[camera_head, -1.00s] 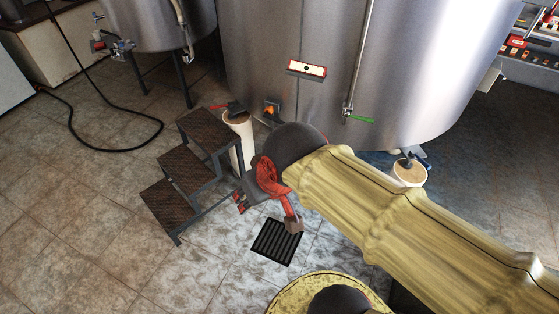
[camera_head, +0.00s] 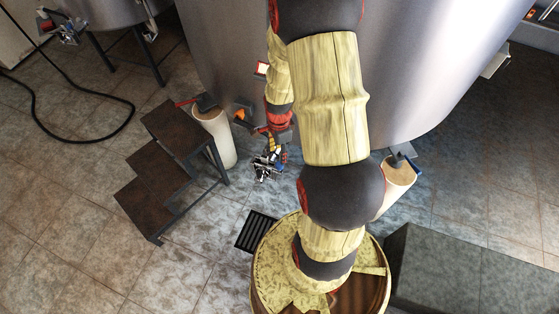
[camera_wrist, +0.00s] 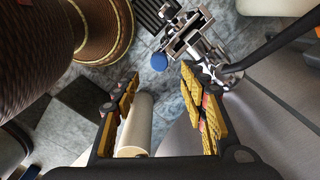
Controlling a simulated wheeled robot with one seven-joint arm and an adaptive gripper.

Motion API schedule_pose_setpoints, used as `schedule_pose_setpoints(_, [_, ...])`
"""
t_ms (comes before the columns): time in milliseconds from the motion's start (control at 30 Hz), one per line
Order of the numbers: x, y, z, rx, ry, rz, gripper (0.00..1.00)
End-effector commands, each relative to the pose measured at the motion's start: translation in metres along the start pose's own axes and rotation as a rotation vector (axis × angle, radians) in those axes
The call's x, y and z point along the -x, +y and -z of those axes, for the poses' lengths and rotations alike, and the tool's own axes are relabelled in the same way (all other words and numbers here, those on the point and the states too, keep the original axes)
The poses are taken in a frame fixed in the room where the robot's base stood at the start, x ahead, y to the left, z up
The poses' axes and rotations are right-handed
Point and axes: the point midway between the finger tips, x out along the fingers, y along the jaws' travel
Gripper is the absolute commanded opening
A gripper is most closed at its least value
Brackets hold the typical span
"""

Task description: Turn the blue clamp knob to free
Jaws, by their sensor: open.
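The blue clamp knob (camera_wrist: 159,62) is a small round blue disc in the wrist view, on a metal valve and clamp assembly (camera_wrist: 190,38). The same assembly (camera_head: 267,166) shows in the head view, just below my gripper (camera_head: 274,142), where the knob is too small to make out surely. In the wrist view my gripper (camera_wrist: 160,73) is open, with yellow-padded fingers apart and nothing held. The knob appears in line with the gap between the fingertips, a little beyond them. I see no contact.
A dark step stool (camera_head: 170,153) and a pale cylindrical post (camera_head: 220,140) stand left of the clamp. Another pale post (camera_head: 398,182) is to the right. The steel tank (camera_head: 420,70) rises behind. A drain grate (camera_head: 256,230) lies in the floor. Tiled floor is clear at lower left.

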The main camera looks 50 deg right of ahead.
Motion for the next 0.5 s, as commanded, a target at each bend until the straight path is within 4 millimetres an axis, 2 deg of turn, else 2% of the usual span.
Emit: schedule_pose_setpoints(500, [-0.07, 0.001, 0.002, -0.019, -0.001, -0.005, 0.43])
